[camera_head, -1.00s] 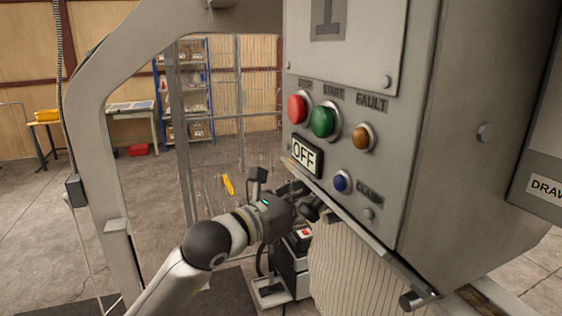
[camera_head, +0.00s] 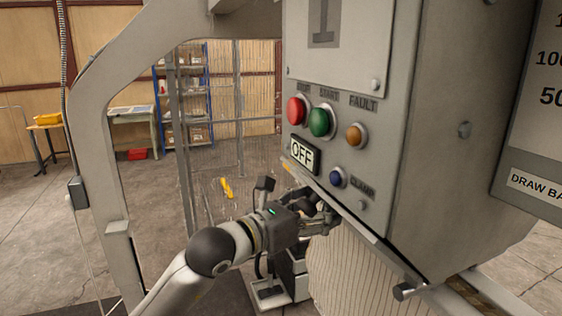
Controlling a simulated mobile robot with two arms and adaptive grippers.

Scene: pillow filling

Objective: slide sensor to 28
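My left gripper (camera_head: 326,218) reaches in from the lower left, just under the lower edge of the grey control box (camera_head: 425,150). Its fingers are dark and partly overlapped by the box edge, so I cannot tell whether they are open or shut, or whether they touch anything. A metal rail (camera_head: 372,238) runs along the box's lower edge and ends in a dark knob (camera_head: 404,291). I cannot make out the sensor or a scale with 28. My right gripper is not in view.
A striped pale cloth (camera_head: 345,270) hangs below. Open floor lies left.

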